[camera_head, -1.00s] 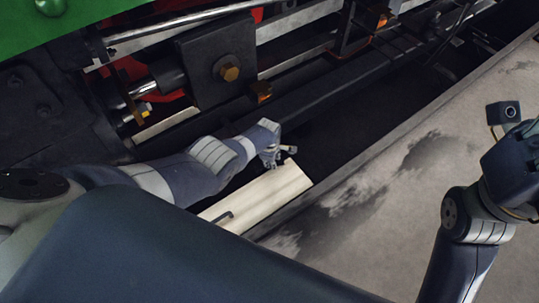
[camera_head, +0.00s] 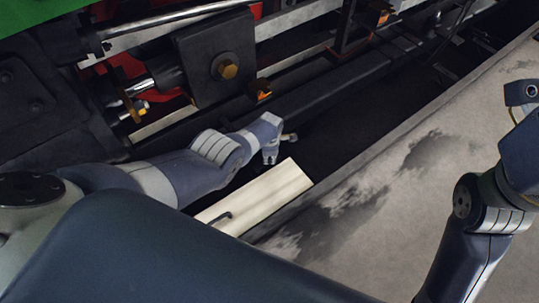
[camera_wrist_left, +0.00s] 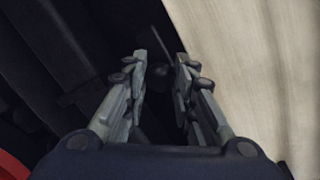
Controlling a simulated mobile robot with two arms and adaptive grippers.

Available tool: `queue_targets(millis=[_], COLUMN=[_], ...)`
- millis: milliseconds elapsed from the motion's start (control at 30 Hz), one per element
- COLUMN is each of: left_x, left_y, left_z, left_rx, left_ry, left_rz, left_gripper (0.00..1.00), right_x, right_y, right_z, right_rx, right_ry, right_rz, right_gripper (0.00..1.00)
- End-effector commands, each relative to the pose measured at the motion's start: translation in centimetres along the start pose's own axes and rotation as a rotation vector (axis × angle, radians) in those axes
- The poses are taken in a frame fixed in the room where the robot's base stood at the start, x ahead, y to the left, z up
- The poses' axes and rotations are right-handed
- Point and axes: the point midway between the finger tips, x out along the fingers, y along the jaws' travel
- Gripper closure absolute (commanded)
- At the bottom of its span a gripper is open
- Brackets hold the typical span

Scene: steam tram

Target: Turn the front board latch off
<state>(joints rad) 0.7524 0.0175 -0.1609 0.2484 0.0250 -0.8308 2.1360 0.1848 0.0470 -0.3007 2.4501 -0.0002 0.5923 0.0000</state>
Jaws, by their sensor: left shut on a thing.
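The front board (camera_head: 280,187) is a cream plank over the dark gap beside the grey platform. It also fills the upper right of the left wrist view (camera_wrist_left: 255,50). My left gripper (camera_head: 270,158) is at the board's upper left edge. In the left wrist view its two fingers (camera_wrist_left: 161,65) stand a little apart, closed on a small dark part (camera_wrist_left: 157,72) that I take for the front board latch. The fingers hide most of it, so its angle is unclear. A dark bent handle (camera_head: 222,217) lies on the board's near end.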

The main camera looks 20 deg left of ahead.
Motion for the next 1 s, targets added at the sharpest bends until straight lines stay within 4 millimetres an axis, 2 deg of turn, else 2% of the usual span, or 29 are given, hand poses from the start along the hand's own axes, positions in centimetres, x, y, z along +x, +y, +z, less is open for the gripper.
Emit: queue_targets(millis=[167, 200, 267, 700, 1000], left_x=[0.0, 0.0, 0.0, -0.1, -1.1], left_y=[0.1, 0.1, 0.1, 0.1, 0.2], left_z=[-0.2, -0.2, -0.2, 0.0, 0.2], left_rx=[0.001, 0.001, 0.001, 0.002, 0.004], left_ry=[0.004, 0.004, 0.003, 0.001, -0.001], left_rz=[0.002, 0.002, 0.002, 0.001, 0.001], left_gripper=[1.0, 0.66, 0.54, 0.54, 0.54], right_x=[0.0, 0.0, 0.0, -0.1, -0.1], right_y=[0.0, 0.0, 0.0, 0.0, 0.0], right_z=[-0.1, -0.1, -0.1, -0.1, -0.1], right_rx=[0.0, 0.0, 0.0, -0.002, -0.001], right_ry=[0.004, 0.004, 0.005, 0.001, 0.001], right_rz=[0.0, 0.0, 0.0, -0.003, -0.002], right_gripper=[0.6, 0.6, 0.6, 0.6, 0.6])
